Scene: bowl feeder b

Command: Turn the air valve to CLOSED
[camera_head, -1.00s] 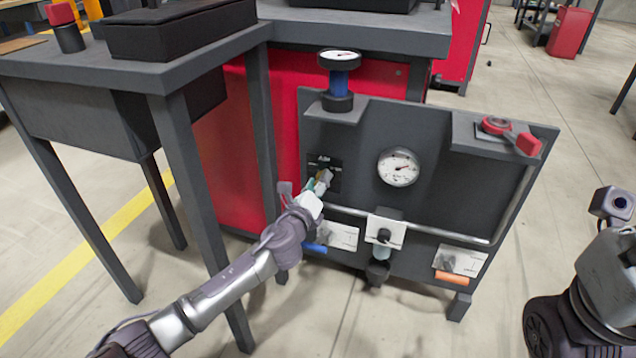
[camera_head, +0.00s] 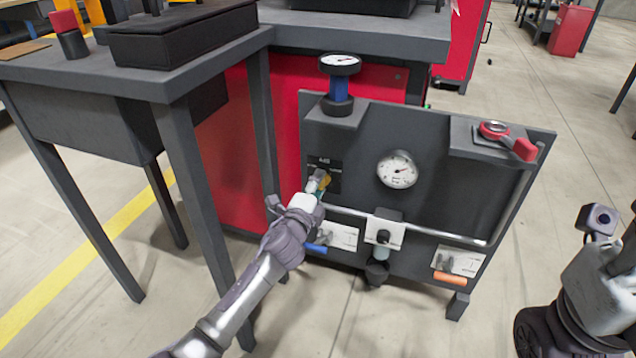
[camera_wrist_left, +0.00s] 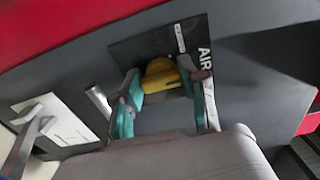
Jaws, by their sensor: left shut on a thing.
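The air valve's yellow handle (camera_head: 325,183) is on the left side of the dark grey panel, below a small black label. It also shows in the left wrist view (camera_wrist_left: 162,75), beside the black plate (camera_wrist_left: 196,36) with "AIR" lettering. My left gripper (camera_head: 319,182) is at the valve, its teal-padded fingers on either side of the yellow handle in the left wrist view (camera_wrist_left: 163,84). It is shut on the handle. The gripper partly covers the valve in the head view, and I cannot read the handle's setting.
The panel (camera_head: 440,150) also bears a round gauge (camera_head: 397,170), a red-handled part (camera_head: 510,138), a white regulator-like block (camera_head: 384,235) and a pipe along its lower front. A grey table (camera_head: 190,60) stands close on the left. The floor in front is clear.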

